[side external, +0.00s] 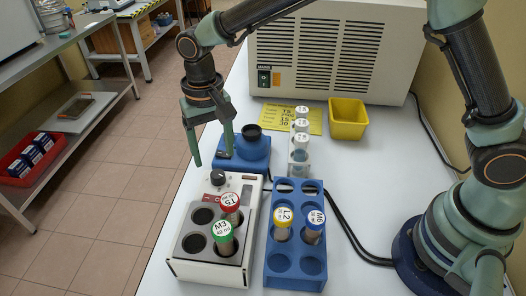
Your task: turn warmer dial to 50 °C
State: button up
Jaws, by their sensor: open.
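The warmer (180,263) is a white box with a grey block of round wells on the bench. Its black dial (217,178) sits at the back end of the top, beside a dark red panel strip. The dial's setting is too small to read. A red-capped tube (230,203) and a green-capped tube (223,238) stand in the warmer's wells; the other visible wells are empty. My gripper (212,154) points down with its fingers apart and empty.
A blue mixer (243,153) with a black cup stands behind the warmer. A blue rack (295,275) with yellow- and blue-capped tubes stands right of it. White-capped vials (301,140), a yellow card (279,114), a yellow bin (347,120) and a beige machine (335,50) are farther back.

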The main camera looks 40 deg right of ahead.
aim_at(218, 173)
notch_tip(218, 173, up, 6)
dwell(0.5)
jog(key=s+d+r+t, duration=0.1)
jog(key=s+d+r, duration=0.1)
jog(key=d+r, duration=0.3)
jog(key=s+d+r+t, duration=0.1)
jog(key=s+d+r, duration=0.1)
jog(key=d, duration=0.6)
jog(key=s+d+n+t, duration=0.2)
jog(key=s+d+t, duration=0.1)
jog(key=s+d, duration=0.5)
jog(key=d, duration=0.3)
jog(key=shift+s+f+t, duration=0.15)
jog(key=shift+s+t, duration=0.15)
jog(key=shift+s, duration=0.1)
